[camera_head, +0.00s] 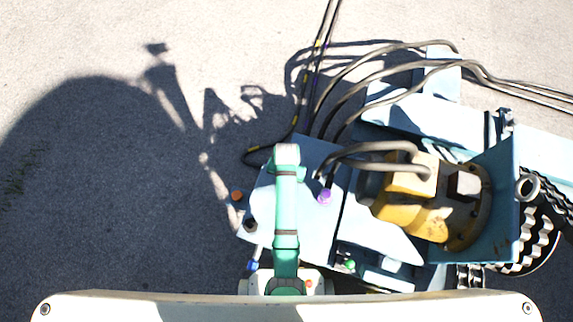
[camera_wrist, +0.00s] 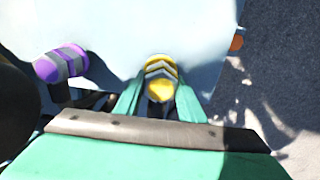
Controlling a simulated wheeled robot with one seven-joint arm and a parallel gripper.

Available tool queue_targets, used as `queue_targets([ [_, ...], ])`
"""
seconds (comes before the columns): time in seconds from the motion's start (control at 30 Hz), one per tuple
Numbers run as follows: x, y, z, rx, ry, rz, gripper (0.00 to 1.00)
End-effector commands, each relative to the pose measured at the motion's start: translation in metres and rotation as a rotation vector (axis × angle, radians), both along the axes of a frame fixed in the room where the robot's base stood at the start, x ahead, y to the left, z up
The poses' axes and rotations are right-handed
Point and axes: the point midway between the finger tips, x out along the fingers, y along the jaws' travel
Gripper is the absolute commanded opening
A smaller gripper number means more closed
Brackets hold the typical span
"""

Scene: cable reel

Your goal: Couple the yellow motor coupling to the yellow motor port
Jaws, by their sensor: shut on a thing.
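My gripper (camera_wrist: 160,90) shows in the wrist view, its two green fingers shut on the yellow motor coupling (camera_wrist: 160,71). The coupling is a yellow piece with grey chevron bands, and its end lies in front of a pale blue panel (camera_wrist: 150,25). I cannot tell whether it touches the panel. No separate yellow motor port can be made out; it may be hidden behind the coupling. In the head view my green arm reaches over the pale blue machine (camera_head: 385,235) and hides the gripper and coupling.
A purple coupling with grey bands (camera_wrist: 62,64) is left of my gripper; an orange piece (camera_wrist: 236,43) is at the panel's right edge. In the head view, dark hoses (camera_head: 350,85) arch over the machine beside a yellow motor (camera_head: 400,214). Open pavement (camera_head: 110,190) lies left.

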Motion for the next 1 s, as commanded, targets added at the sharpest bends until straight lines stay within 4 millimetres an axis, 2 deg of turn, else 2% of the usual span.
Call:
queue_targets([
  [0.93, 0.0007, -0.0003, -0.0085, 0.0, -0.001, -0.001, 0.09],
  [0.97, 0.0008, -0.0004, -0.0085, 0.001, -0.001, -0.001, 0.41],
  [1.0, 0.0008, -0.0004, -0.0084, 0.001, -0.001, -0.001, 0.5],
])
